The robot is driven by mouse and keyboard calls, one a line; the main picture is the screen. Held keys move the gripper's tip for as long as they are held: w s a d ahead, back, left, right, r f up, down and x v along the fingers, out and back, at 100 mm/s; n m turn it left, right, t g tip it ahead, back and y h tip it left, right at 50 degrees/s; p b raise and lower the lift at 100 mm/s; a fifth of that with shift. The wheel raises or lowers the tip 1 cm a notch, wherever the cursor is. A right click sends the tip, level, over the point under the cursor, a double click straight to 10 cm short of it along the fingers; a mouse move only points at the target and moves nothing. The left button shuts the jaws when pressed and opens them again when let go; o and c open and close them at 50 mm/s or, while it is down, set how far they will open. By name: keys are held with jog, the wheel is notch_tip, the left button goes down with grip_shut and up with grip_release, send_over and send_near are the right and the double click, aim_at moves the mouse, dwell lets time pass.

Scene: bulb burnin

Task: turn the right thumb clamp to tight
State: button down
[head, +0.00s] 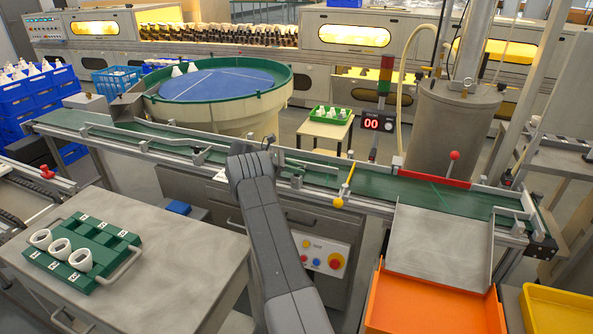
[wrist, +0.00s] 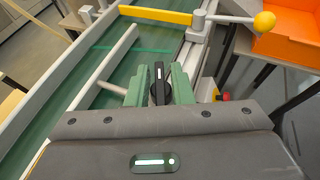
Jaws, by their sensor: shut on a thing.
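The thumb clamp is a black knob with a white pointer line (wrist: 159,72). It shows in the wrist view between the green fingers of my gripper (wrist: 158,84), which is shut on it. The white line points nearly straight up the picture. The knob is at the near edge of the green conveyor (wrist: 112,58), beside a pale guide rail (wrist: 104,72). In the head view my arm reaches to the conveyor's near rail, and the arm hides the knob and fingers. I cannot read any tight or loose marking.
A yellow bar with a ball handle (head: 338,203) crosses the conveyor to the right; its ball also shows in the wrist view (wrist: 264,21). A control panel with buttons (head: 322,256) is below. An orange bin (head: 436,312) and a table with a green rack (head: 95,244) stand nearby.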

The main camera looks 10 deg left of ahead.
jog(key=shift+r+m+g+h+b, duration=0.1)
jog(key=shift+m+g+h+b, duration=0.25)
jog(key=shift+m+g, duration=0.7)
jog(key=c, duration=1.5)
grip_release()
notch_tip(320, 180, up, 10)
jog(key=shift+p, duration=1.15)
